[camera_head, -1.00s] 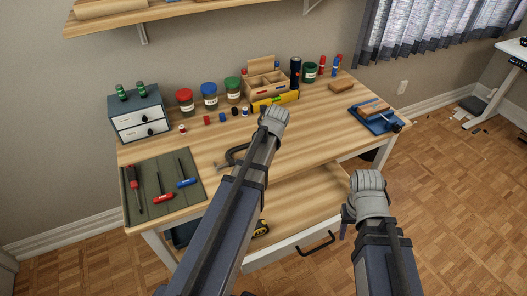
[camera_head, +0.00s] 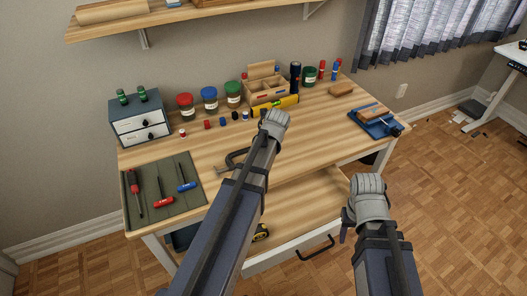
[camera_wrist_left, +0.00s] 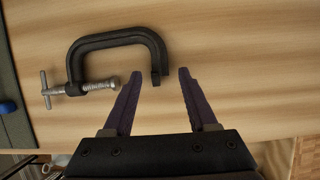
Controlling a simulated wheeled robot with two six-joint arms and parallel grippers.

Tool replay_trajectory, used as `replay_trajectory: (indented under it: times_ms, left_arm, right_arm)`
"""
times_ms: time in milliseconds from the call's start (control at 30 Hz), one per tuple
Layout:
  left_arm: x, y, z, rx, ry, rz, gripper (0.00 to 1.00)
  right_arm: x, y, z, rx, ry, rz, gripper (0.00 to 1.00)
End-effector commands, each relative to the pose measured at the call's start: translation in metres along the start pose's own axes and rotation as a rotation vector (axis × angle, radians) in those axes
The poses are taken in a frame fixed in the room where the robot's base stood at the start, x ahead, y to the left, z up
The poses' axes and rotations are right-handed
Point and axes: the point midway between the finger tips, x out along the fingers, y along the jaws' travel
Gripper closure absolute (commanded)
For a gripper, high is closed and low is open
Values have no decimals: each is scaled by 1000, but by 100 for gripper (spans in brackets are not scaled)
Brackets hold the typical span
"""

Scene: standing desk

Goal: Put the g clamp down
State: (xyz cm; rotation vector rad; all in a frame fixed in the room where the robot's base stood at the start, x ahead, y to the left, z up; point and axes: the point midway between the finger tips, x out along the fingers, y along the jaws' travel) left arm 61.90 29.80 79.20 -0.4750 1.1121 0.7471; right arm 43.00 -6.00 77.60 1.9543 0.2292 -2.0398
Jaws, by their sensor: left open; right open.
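The g clamp (camera_head: 236,158) is a dark C-shaped frame with a silver screw and T-bar. It lies on the wooden desktop beside my left forearm, which hides part of it. In the left wrist view the g clamp (camera_wrist_left: 113,40) lies left of centre, with one frame end between the tips of my left gripper (camera_wrist_left: 160,74). Its two dark fingers stand apart, with gaps on both sides of that end. My right gripper (camera_head: 345,226) is open and empty in front of the desk, its fingers mostly hidden by its wrist.
A green tool mat (camera_head: 160,190) with screwdrivers lies at the left of the desk (camera_head: 310,140). A small drawer cabinet (camera_head: 139,120), lidded jars and a wooden organizer (camera_head: 270,88) line the back. A blue vise (camera_head: 376,122) is at the right. The desk drawer (camera_head: 305,200) is open.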

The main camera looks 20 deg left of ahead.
Motion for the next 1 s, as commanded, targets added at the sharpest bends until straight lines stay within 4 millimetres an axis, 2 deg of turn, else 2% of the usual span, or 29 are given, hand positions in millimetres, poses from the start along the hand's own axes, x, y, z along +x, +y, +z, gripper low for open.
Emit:
replay_trajectory:
  times_ms: [700, 833, 1000]
  left_arm:
    - [-108, 1, 2, 1, 0, 0, 42]
    - [-116, 0, 1, 1, 0, 0, 42]
    - [-116, 0, -1, -4, 1, 0, 42]
  right_arm:
    - [-100, 10, 6, 1, 0, 0, 50]
    - [-106, 10, 6, 1, 0, 0, 50]
    - [-106, 10, 6, 1, 0, 0, 50]
